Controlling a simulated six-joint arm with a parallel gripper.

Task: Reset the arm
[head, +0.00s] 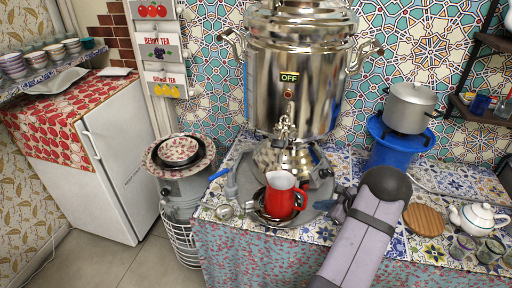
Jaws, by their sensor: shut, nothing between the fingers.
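My arm rises from the bottom of the head view, with its rounded grey elbow at the right of centre. My gripper (321,205) shows small and partly hidden to the left of the arm, close to the right side of a red jug. It is shut and empty. The red jug (280,199) with a pale inside stands upright on a round grey tray (310,215), below the samovar's tap.
A grey pot (410,107) sits on a blue stand (390,150) at the right. A white teapot (475,218), glasses (462,247) and a round wooden board (424,219) are right of my arm. A white fridge (118,150) stands at left.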

